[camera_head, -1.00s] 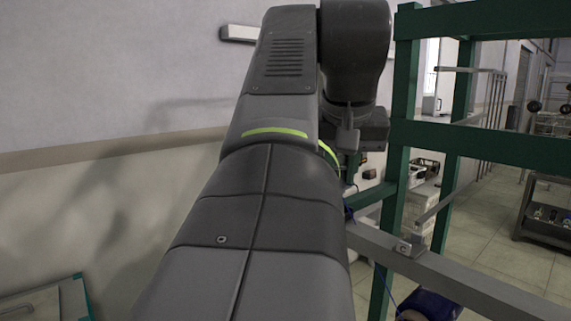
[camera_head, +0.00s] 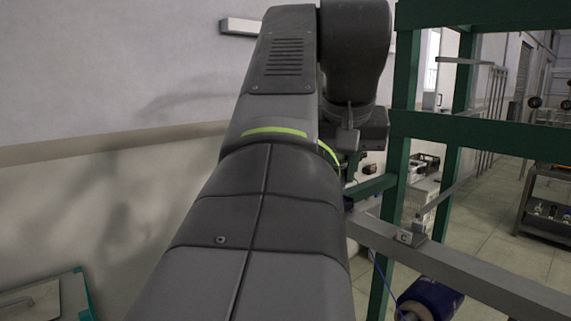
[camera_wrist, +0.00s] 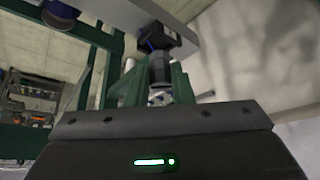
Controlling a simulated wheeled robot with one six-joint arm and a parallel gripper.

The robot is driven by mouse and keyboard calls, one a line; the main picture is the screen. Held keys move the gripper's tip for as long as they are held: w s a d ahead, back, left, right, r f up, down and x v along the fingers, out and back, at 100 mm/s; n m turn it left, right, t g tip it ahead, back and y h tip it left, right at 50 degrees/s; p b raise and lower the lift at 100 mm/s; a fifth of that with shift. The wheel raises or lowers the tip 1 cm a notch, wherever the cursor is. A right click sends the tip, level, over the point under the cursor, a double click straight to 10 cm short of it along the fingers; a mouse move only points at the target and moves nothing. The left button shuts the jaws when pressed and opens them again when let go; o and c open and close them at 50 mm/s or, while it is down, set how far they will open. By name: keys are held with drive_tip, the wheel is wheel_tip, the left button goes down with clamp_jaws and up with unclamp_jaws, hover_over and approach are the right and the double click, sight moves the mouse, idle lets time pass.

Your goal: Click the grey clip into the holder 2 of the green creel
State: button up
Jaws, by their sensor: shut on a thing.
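My gripper (camera_wrist: 160,84) is shut on a small dark grey piece, which I take for the grey clip (camera_wrist: 160,68), in the wrist view. Its fingers are mostly hidden behind the gripper body. Just beyond the piece, a black block (camera_wrist: 158,36) with a blue thread sits at the underside of a grey rail (camera_wrist: 165,10). I cannot tell whether the piece touches the block, nor whether the block is holder 2. The green creel (camera_head: 403,100) stands at the right in the head view, where my arm hides the gripper and clip.
The creel's grey rail (camera_head: 465,272) carries a small metal bracket (camera_head: 410,238). A blue bobbin (camera_head: 430,298) with thread is below it. A pale wall (camera_head: 90,170) is at the left. A dark cart (camera_head: 545,212) stands at the far right, with open floor before it.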

drive_tip(key=shift+f+b, duration=0.8)
drive_tip(key=shift+f, duration=0.45)
drive_tip(key=o, duration=1)
drive_tip(key=shift+r, duration=0.1)
drive_tip(key=v, duration=1.3)
drive_tip(key=shift+s+r+p, duration=0.15)
drive_tip(key=shift+r+p, duration=0.2)
drive_tip(key=shift+r, duration=0.05)
